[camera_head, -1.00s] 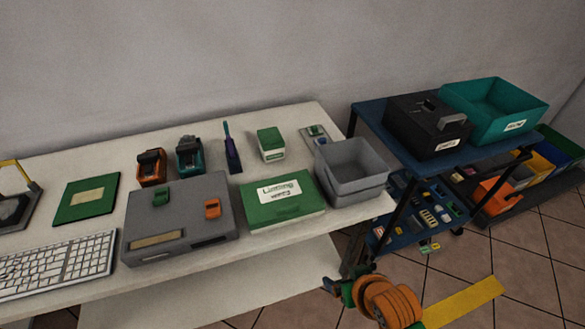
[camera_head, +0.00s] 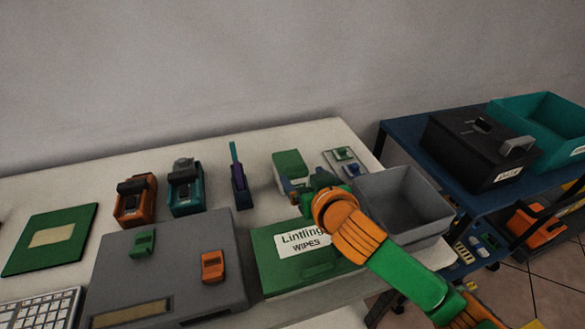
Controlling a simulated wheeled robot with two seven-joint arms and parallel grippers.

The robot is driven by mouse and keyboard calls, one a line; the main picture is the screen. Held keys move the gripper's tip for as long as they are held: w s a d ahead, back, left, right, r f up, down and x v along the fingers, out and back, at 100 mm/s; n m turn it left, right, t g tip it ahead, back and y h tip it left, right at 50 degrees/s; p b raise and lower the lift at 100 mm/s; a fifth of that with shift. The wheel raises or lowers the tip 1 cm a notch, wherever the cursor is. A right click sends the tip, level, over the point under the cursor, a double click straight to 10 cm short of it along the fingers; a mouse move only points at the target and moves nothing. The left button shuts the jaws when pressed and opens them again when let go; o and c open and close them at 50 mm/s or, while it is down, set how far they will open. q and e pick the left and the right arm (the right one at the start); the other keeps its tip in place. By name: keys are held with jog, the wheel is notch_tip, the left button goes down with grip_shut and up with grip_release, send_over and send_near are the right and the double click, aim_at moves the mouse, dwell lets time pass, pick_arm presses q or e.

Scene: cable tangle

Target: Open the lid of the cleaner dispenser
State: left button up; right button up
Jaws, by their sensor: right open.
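A small white box with a green lid (camera_head: 290,162) stands at the back of the white table; it looks like the cleaner dispenser, though no label can be read. Its lid looks closed. My right gripper (camera_head: 297,190) is open at the box's front lower side, and its fingers partly hide that side. I cannot tell whether they touch the box. My right arm comes in from the lower right, over the green wipes box. My left gripper is not in view.
The green wipes box (camera_head: 275,268) lies in front, beside a grey case (camera_head: 175,262). A grey bin (camera_head: 405,205) stands close right of my right arm. A purple tool (camera_head: 239,180) stands left of the white box. Orange (camera_head: 135,205) and teal (camera_head: 185,190) devices stand further left.

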aim_at(294, 167)
jog(key=x, duration=0.5)
grip_shut()
dwell(0.3)
